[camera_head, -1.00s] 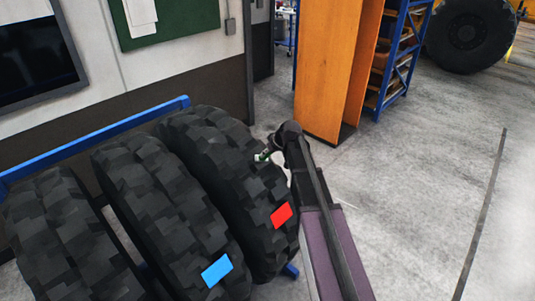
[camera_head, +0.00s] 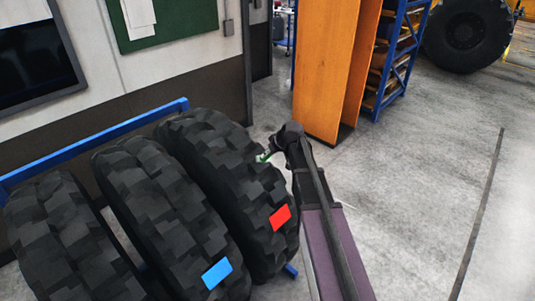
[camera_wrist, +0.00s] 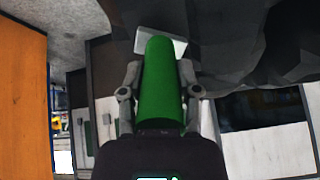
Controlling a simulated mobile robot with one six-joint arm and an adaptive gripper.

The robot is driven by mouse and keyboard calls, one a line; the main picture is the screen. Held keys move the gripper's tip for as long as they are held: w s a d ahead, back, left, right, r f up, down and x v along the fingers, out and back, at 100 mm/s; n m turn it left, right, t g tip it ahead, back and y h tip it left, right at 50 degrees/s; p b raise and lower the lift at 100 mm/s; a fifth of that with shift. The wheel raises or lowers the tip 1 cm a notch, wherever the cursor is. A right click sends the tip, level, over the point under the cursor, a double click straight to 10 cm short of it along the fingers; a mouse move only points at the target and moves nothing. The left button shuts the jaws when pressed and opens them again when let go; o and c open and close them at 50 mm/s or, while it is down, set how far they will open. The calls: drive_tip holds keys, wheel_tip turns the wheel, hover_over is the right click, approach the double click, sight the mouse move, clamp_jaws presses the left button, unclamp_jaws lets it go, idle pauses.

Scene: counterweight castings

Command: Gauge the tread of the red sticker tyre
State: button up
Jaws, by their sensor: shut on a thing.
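The red sticker tyre (camera_head: 222,160) stands at the right end of a row of tyres, with its red sticker (camera_head: 280,217) on the tread. My gripper (camera_head: 268,153) is beside its tread, near the upper right part. In the wrist view my gripper (camera_wrist: 158,85) is shut on a green cylindrical gauge (camera_wrist: 162,80) with a pale flat end (camera_wrist: 140,42). The tyre's dark tread (camera_wrist: 240,40) fills the upper right there, close to the pale end. I cannot tell whether the gauge touches the tread.
A blue sticker tyre (camera_head: 160,205) and another tyre (camera_head: 65,240) stand to the left on a blue rack (camera_head: 100,140). An orange panel (camera_head: 322,70) and blue shelves (camera_head: 402,55) stand behind. The floor (camera_head: 430,170) at right is clear.

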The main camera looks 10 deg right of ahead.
drive_tip(key=shift+p+v, duration=1.25)
drive_tip(key=shift+v, duration=0.45)
drive_tip(key=shift+f, duration=0.1)
idle(0.9)
